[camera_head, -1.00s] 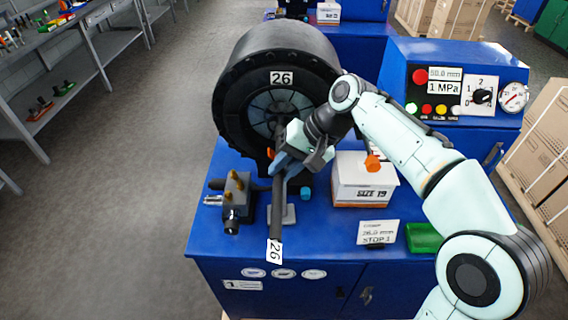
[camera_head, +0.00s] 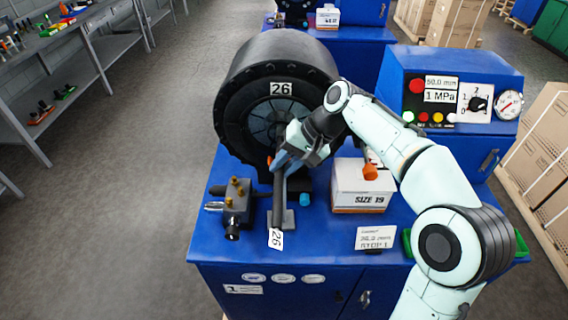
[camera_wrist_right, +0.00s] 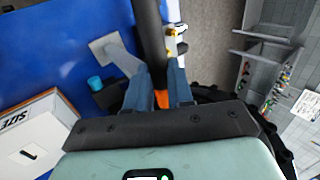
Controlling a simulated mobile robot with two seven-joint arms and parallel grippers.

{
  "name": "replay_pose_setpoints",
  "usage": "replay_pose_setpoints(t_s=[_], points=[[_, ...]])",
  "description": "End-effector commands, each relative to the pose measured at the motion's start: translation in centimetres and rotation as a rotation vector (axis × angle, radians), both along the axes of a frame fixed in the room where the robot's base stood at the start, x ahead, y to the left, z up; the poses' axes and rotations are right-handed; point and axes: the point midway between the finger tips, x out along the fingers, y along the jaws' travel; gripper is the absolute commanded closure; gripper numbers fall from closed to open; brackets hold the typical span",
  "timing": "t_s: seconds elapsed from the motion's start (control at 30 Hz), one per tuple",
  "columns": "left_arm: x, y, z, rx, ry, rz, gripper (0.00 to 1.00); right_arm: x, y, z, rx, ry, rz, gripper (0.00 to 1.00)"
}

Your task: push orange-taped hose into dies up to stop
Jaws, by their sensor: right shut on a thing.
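The black hose (camera_head: 278,207) carries a white 26 tag (camera_head: 275,239) at its near end and points at the dies (camera_head: 274,120) of the black crimper head (camera_head: 236,113). My right gripper (camera_head: 279,161) is shut on the hose just in front of the dies. Orange tape (camera_head: 269,160) shows beside the fingers, and in the right wrist view it shows between them as an orange patch (camera_wrist_right: 162,99). The hose's far end is hidden by my gripper, so I cannot tell how deep it sits. My left gripper is out of view.
A dark block with brass fittings (camera_head: 237,205) stands left of the hose on the blue bench (camera_head: 215,250). A SIZE 19 box (camera_head: 361,187), a small cyan cap (camera_head: 305,199) and a STOP card (camera_head: 375,238) are to its right. The control panel (camera_head: 455,95) is at back right.

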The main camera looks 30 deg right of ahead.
Motion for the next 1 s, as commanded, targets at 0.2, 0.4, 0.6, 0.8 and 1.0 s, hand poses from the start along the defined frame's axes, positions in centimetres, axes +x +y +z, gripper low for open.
replay_pose_setpoints(t_s=[0.2,0.4,0.6,0.8,1.0], points=[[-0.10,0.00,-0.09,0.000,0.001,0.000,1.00,0.00,0.03,-0.06,0.000,-0.003,0.001,1.00],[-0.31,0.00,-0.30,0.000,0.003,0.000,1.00,-0.01,0.05,-0.47,0.000,-0.002,0.001,1.00],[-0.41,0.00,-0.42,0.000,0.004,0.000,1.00,-0.01,0.05,-0.71,0.001,-0.003,0.001,1.00],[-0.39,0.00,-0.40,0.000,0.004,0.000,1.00,0.00,0.04,-0.70,0.000,-0.002,0.001,0.75],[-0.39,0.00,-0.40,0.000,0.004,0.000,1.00,-0.01,0.03,-0.72,0.000,-0.002,0.000,0.48]])
